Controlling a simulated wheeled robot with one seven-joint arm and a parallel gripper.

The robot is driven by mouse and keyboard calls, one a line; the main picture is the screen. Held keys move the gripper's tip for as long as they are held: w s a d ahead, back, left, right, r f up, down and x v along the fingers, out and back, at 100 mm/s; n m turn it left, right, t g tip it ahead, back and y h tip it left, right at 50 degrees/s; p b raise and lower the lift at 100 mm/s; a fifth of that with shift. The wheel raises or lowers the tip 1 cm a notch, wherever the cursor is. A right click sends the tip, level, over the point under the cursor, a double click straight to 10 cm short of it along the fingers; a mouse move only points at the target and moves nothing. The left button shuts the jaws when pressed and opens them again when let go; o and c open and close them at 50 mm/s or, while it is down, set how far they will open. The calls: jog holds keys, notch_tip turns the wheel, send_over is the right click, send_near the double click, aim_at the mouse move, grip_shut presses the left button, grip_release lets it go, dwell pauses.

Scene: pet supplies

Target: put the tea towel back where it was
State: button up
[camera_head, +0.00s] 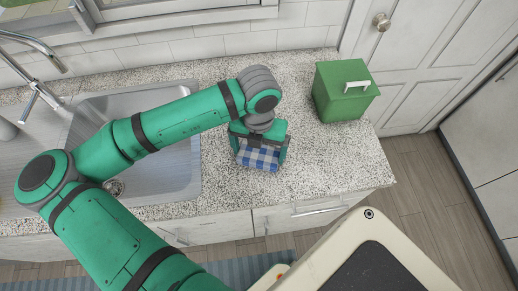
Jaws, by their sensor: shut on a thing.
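The tea towel (258,158) is a blue and white checked cloth on or just above the speckled countertop, to the right of the sink. My gripper (261,157) points down over it and is shut on it. The fingers show on both sides of the cloth. Part of the towel is hidden under the gripper body. I cannot tell whether the towel touches the counter.
A green box (342,90) with a white handle stands on the counter to the right. The sink (183,181) and faucet (37,62) are at left, partly behind my arm. The speckled countertop (330,165) is clear between the gripper and its right edge.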

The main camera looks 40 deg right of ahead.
aim_at(259, 153)
jog(key=shift+f, duration=0.1)
jog(key=o, duration=0.6)
jog(key=shift+o, duration=0.2)
notch_tip(259, 153, up, 12)
dwell(0.5)
